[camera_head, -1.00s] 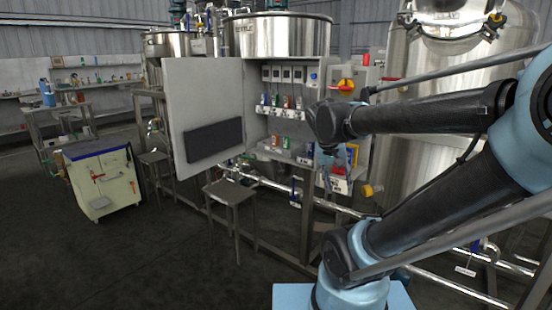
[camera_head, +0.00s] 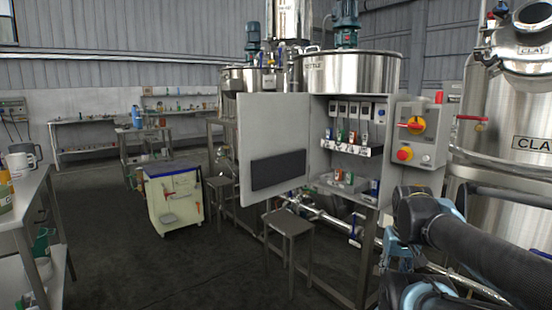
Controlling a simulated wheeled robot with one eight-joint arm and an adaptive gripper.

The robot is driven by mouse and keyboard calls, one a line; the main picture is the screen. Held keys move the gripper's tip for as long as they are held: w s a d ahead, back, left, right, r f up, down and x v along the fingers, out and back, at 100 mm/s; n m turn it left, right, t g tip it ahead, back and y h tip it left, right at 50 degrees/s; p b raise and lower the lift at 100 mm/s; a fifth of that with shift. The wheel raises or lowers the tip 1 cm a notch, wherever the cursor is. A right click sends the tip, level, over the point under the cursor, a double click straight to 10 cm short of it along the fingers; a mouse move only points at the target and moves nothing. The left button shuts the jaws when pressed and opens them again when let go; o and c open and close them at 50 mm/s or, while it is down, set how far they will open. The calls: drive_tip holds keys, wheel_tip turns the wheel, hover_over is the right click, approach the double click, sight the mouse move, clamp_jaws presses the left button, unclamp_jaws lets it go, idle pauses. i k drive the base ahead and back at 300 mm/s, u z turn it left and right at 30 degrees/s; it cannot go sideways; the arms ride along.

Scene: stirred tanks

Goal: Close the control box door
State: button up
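The control box (camera_head: 316,140) is a grey cabinet in front of the steel tanks. Its door (camera_head: 273,130) stands wide open, swung out to the left, with a dark rectangular panel low on its inner face. Inside are a row of switches and shelves with small coloured items. My gripper (camera_head: 398,258) is at the lower right, right of and below the box, apart from the door. It is small and partly hidden by my dark arm, so I cannot tell if it is open or shut.
A stool (camera_head: 287,226) stands just below the door. A cream tool cart (camera_head: 176,200) is to its left. A panel with red and yellow knobs (camera_head: 420,130) is mounted right of the box.

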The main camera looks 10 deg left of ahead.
sight(274, 129)
drive_tip(key=u, duration=1.75)
drive_tip(key=i, duration=4.45)
drive_tip(key=z, duration=0.9)
